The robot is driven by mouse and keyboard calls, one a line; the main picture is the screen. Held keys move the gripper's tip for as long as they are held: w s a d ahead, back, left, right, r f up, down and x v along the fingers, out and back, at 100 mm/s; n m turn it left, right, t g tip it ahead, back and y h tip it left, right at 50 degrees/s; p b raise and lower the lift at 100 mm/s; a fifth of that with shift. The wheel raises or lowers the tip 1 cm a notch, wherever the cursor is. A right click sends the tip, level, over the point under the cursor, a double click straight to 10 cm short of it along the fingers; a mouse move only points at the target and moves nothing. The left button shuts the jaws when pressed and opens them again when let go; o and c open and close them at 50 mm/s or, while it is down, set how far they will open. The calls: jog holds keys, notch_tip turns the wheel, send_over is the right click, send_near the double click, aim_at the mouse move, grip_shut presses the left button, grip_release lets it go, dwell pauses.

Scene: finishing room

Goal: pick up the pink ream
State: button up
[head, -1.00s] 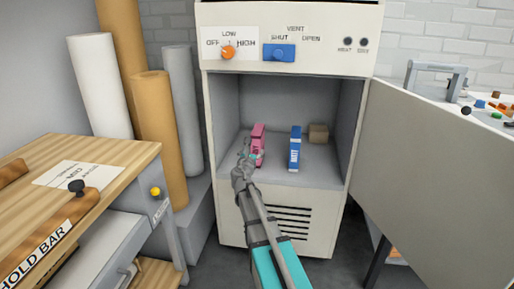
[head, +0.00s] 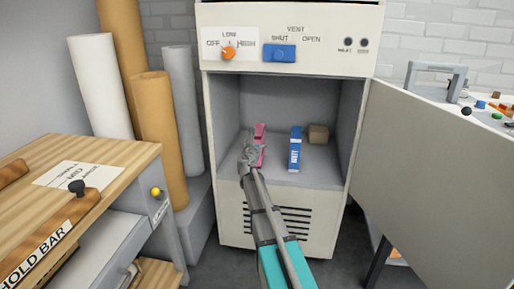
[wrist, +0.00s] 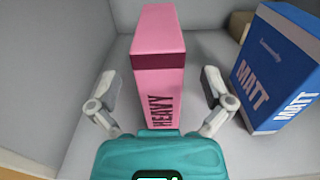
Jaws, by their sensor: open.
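The pink ream (head: 260,137) stands upright on the floor of the open cabinet, left of the middle. In the wrist view the pink ream (wrist: 158,80) shows "HEAVY" on its narrow side. My gripper (wrist: 163,88) is open, with one finger on each side of the ream's near end. A gap shows between the ream and each finger. In the head view my gripper (head: 250,154) covers the lower left part of the ream.
A blue ream (head: 295,150) marked "MATT" stands to the right, close to my right finger in the wrist view. A brown block (head: 318,134) sits behind it. The cabinet door (head: 438,175) is swung open to the right. A wooden bench (head: 110,160) stands at left.

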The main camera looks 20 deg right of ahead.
jog(key=shift+x, duration=2.65)
jog(key=shift+a, duration=0.1)
jog(key=c, duration=1.2)
